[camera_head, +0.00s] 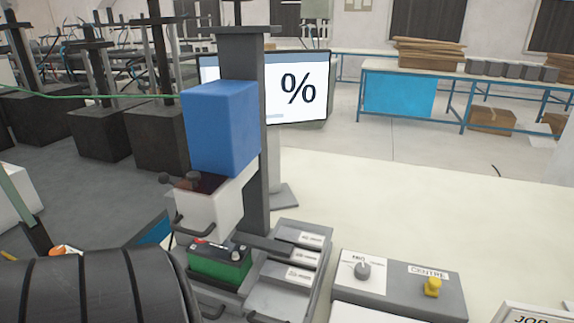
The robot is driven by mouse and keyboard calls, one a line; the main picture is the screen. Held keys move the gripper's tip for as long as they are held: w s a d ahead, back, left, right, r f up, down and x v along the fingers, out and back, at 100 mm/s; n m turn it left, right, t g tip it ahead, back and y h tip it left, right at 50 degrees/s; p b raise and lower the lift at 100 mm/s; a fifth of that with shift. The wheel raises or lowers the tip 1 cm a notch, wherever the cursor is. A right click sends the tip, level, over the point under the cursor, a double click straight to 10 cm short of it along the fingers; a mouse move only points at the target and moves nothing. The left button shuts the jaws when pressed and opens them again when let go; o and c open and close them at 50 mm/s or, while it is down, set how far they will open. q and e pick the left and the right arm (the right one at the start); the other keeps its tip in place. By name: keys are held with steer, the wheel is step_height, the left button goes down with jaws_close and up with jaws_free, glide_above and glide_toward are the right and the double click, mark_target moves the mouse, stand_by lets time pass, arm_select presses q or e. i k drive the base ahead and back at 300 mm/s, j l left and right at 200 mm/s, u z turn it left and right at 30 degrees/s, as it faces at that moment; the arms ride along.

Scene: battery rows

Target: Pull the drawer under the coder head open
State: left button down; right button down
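The coder head is a blue box (220,128) mounted on a dark grey column (252,150). Directly under it is a white drawer-like box (208,214) with a dark bar handle (186,230) low on its front. I cannot tell whether this is an opened interior or a cover. Neither gripper shows in the head view, and nothing is seen touching the handle.
A green battery with a black top (220,262) stands below the white box. Labelled grey trays (290,275) lie to its right, then a control box with a dial and yellow knob (400,282). A black ribbed form fills the lower left. The pale tabletop at right is mostly clear.

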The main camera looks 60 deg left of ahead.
mark_target(215, 283)
steer(key=u, duration=2.45)
